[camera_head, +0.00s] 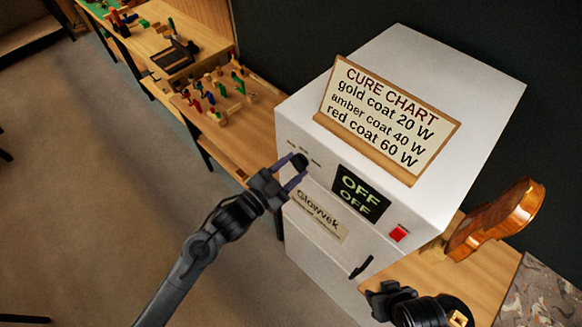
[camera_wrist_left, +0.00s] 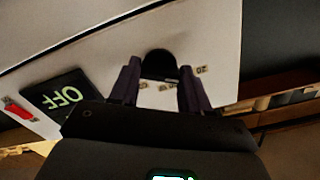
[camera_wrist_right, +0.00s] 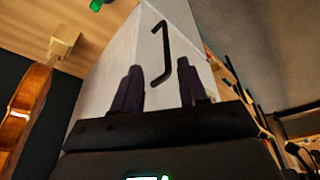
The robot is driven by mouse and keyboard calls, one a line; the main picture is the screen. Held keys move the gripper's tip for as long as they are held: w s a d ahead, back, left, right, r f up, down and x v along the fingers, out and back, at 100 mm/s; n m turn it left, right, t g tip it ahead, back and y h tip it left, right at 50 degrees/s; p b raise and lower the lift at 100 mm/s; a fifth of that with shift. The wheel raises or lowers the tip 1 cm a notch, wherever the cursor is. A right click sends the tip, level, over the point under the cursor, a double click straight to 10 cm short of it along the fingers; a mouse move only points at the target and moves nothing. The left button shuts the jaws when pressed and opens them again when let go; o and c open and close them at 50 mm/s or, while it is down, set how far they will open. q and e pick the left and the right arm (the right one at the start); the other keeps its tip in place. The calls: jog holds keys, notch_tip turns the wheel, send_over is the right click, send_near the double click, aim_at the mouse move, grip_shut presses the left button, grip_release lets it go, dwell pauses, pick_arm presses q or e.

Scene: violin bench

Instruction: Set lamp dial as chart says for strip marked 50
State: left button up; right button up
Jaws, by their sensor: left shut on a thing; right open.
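The black lamp dial (camera_head: 299,160) is on the front of a white cabinet (camera_head: 300,122). My left gripper (camera_head: 291,178) is shut on the dial, with a finger on each side; the dial also shows in the left wrist view (camera_wrist_left: 160,64). Small marks around the dial are mostly too small or hidden to read. The display (camera_head: 361,194) reads OFF on both lines. The cure chart (camera_head: 389,115) on top reads gold coat 20 W, amber coat 40 W, red coat 60 W. My right gripper (camera_wrist_right: 160,88) is open and empty near the cabinet's lower front. I see no strip marked 50.
A red switch (camera_head: 398,233) is right of the display. A black door handle (camera_head: 361,267) is lower on the front, near my right gripper. A violin (camera_head: 494,220) stands to the right. Several pegs and small items sit on the bench (camera_head: 262,143) at left.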

pick_arm(q)
jog(key=o, duration=1.1)
jog(key=shift+c, duration=0.2)
jog(key=b+v, duration=0.2)
jog(key=v, duration=0.9)
jog(key=shift+b, duration=0.35)
jog(key=shift+d, duration=0.1)
